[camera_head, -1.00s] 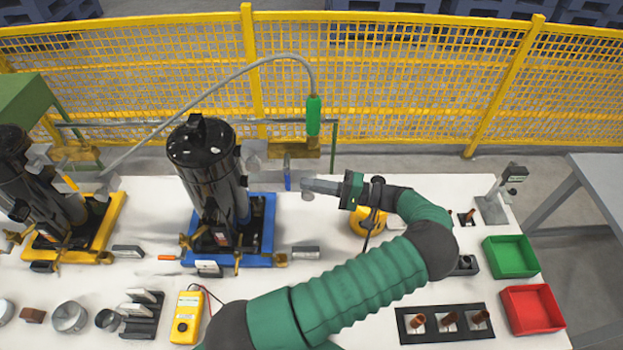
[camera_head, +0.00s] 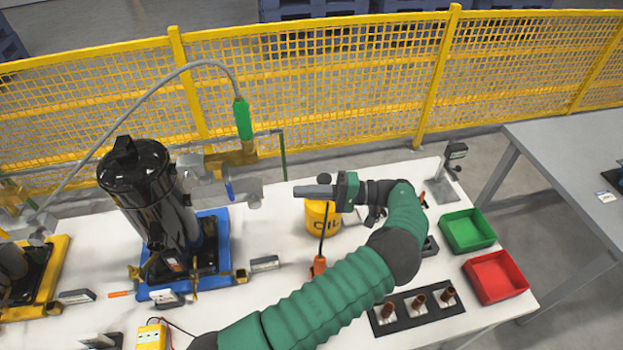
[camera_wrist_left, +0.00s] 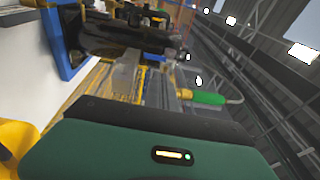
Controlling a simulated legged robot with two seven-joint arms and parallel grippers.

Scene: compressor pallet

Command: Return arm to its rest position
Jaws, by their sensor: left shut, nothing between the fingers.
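My left gripper (camera_head: 312,191) is shut and empty. It is held above the white table, pointing left, with the green sleeved arm (camera_head: 330,296) reaching up from the bottom of the head view. Its fingers are to the right of the black compressor (camera_head: 150,195) on the blue pallet (camera_head: 222,240), with a gap between them. The left wrist view shows the green gripper housing (camera_wrist_left: 150,155) and the blue pallet (camera_wrist_left: 58,50) beyond it. My right gripper is not in view.
A yellow oil can (camera_head: 318,215) stands behind and below the left gripper. Green (camera_head: 468,231) and red (camera_head: 496,277) bins and a black holder (camera_head: 418,308) with copper-coloured pieces are at the right. A hose with a green handle (camera_head: 242,118) arches over the compressor. A yellow fence (camera_head: 320,85) runs behind.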

